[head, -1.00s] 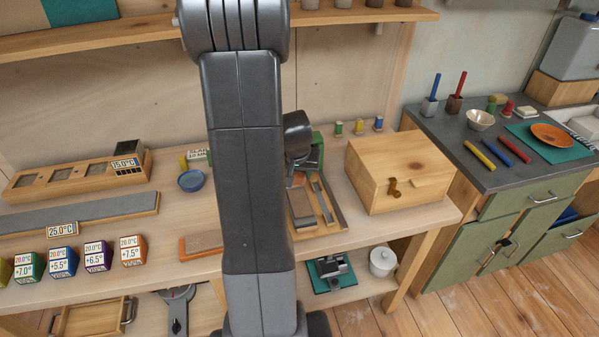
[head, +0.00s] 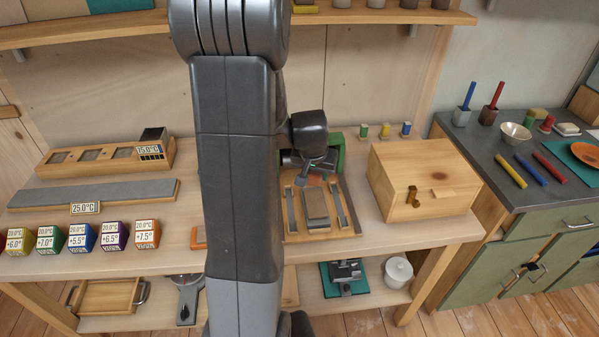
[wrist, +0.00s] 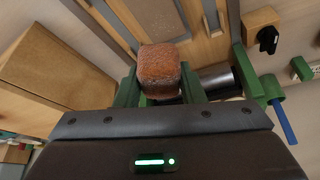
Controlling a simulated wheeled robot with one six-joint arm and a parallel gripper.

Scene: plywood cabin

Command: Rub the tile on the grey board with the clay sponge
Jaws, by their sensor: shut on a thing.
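The clay sponge (wrist: 160,70) is a rough reddish-brown block. In the wrist view it sits between the green fingers of my gripper (wrist: 160,88), which is shut on it. In the head view my gripper (head: 314,172) is at the back end of a wooden board with grey strips (head: 291,212), and only a sliver of orange-brown shows below it. A flat grey-brown tile (head: 316,204) lies on this board between the strips. The tile also shows in the wrist view (wrist: 158,18), just beyond the sponge. I cannot tell whether the sponge touches it.
A wooden box (head: 425,185) stands right of the board. Small coloured spools (head: 385,131) stand behind it. A long grey slab (head: 95,194) and several coloured cubes (head: 82,237) are at the left. My arm hides part of the bench middle.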

